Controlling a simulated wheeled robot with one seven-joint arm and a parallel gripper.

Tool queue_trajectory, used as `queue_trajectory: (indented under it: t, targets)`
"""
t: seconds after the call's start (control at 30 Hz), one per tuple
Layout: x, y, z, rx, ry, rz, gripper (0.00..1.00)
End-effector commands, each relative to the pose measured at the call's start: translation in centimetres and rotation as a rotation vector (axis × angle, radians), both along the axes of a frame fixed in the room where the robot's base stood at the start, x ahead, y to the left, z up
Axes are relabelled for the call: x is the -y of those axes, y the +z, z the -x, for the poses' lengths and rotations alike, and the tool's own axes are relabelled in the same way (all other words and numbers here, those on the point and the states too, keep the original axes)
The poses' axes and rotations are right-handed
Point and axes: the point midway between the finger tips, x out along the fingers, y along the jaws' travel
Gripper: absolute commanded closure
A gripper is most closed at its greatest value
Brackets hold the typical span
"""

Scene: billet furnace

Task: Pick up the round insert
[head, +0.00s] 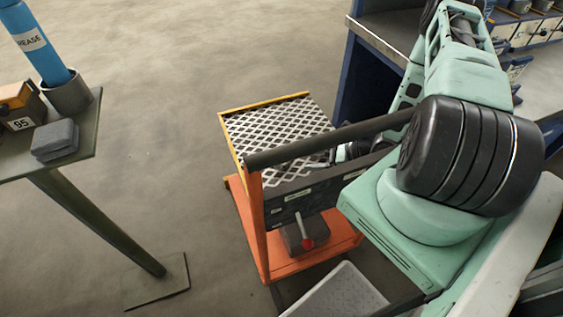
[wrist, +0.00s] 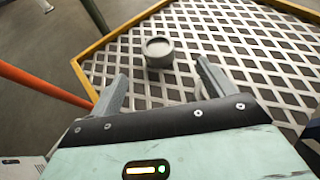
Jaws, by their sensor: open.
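The round insert (wrist: 158,53) is a small grey cylinder with a pale round top. In the wrist view it stands upright on the grated top (wrist: 226,22) of the cart. My gripper (wrist: 160,78) is open, with one finger to the left and one to the right, and the insert stands just beyond the fingertips, apart from them. In the head view the cart's grated top (head: 278,128) shows, but my arm and the cart's handle hide the insert and most of my gripper.
The orange cart (head: 262,240) has a dark handle bar (head: 325,138) across its near side and a raised yellow rim. A blue-sided bench (head: 372,85) stands close behind on the right. A stand (head: 75,140) with a grease tube (head: 38,45) is at the left. Open floor lies between.

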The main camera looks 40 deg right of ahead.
Motion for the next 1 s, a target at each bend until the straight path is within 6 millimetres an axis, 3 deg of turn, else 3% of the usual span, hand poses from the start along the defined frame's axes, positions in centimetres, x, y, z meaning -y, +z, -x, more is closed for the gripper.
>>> queue_trajectory:
  t: [0.13, 0.4, 1.0]
  targets:
    - [-0.5, -0.5, 0.2, -0.003, -0.037, -0.081, 0.19]
    - [-3.0, -2.2, -3.1, -0.005, -0.038, -0.083, 0.19]
    - [-6.4, -4.7, -7.9, -0.003, -0.037, -0.079, 0.19]
